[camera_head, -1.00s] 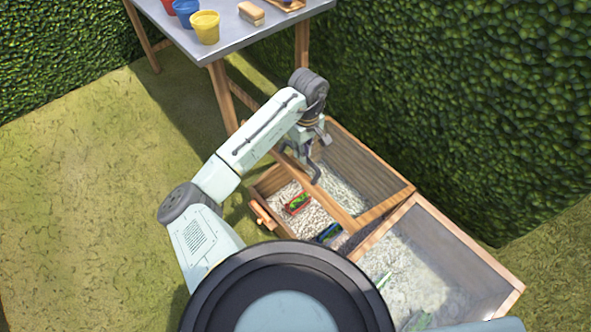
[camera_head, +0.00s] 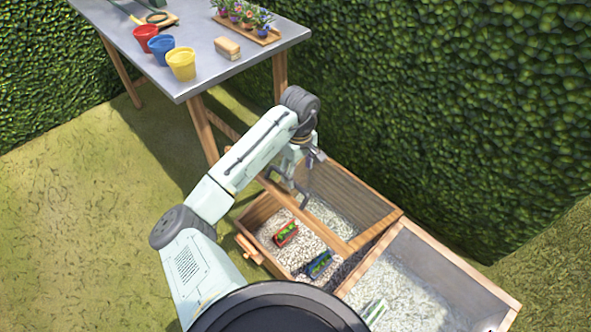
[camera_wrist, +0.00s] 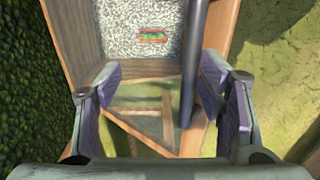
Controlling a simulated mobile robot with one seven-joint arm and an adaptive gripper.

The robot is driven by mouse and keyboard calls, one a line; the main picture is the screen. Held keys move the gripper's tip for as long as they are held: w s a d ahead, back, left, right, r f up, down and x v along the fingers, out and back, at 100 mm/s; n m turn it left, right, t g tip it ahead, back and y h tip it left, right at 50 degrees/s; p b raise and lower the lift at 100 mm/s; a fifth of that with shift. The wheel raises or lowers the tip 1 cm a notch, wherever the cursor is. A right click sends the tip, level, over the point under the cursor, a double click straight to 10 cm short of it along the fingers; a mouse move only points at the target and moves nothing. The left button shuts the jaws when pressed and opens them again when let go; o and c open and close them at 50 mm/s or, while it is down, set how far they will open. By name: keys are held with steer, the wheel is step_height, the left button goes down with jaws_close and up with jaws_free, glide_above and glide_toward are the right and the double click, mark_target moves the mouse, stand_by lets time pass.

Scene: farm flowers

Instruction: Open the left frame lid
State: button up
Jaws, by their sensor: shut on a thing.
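The left frame is a wooden box (camera_head: 243,243) with pale gravel inside. Its lid (camera_head: 345,243) is wood-framed with a see-through panel. The lid stands raised at a tilt, its wooden edge crossing above the box, so part of the gravel lies open. The exact grip point is unclear.
A red tray (camera_head: 285,233) and a blue tray (camera_head: 319,264) with green plants sit on the gravel. The right frame (camera_head: 450,265) adjoins on the right. A grey table (camera_head: 190,50) with pots stands behind. A hedge (camera_head: 450,110) rises close behind the frames. Open grass lies left.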

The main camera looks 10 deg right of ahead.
steer(key=shift+s+d, duration=0.1)
steer(key=shift+d, duration=0.1)
steer(key=shift+c, duration=0.8)
steer(key=shift+r, duration=0.15)
step_height(320, 180, up, 12)
steer(key=shift+a, duration=0.3)
